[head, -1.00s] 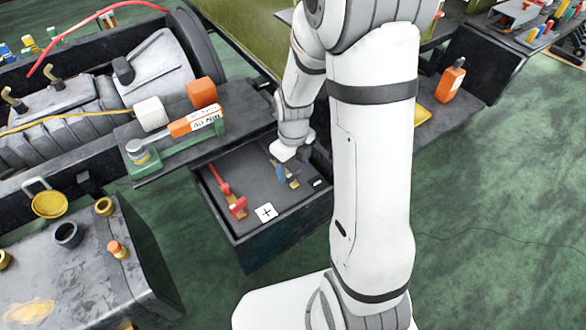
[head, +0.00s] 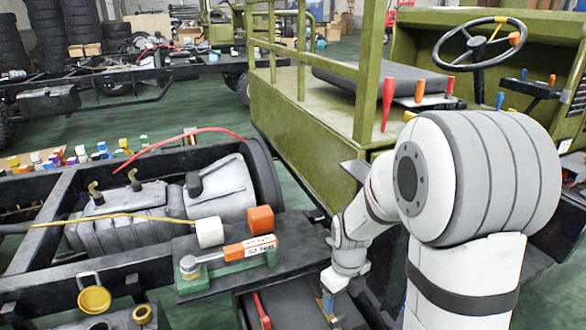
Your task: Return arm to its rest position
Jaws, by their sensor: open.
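My white arm fills the right side of the head view. Its end bends down to my gripper (head: 335,283), which is over the drawer (head: 290,300) below the black shelf. My gripper is open. Its fingertips are small and partly hidden here. A blue tool (head: 327,303) with a tan part shows just below the gripper; I cannot tell whether they touch. A red-handled tool (head: 262,310) lies at the left in the drawer, cut by the picture's lower edge.
The engine and chassis frame (head: 130,225) lie left. A green cab with a steering wheel (head: 478,45) stands behind my arm.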

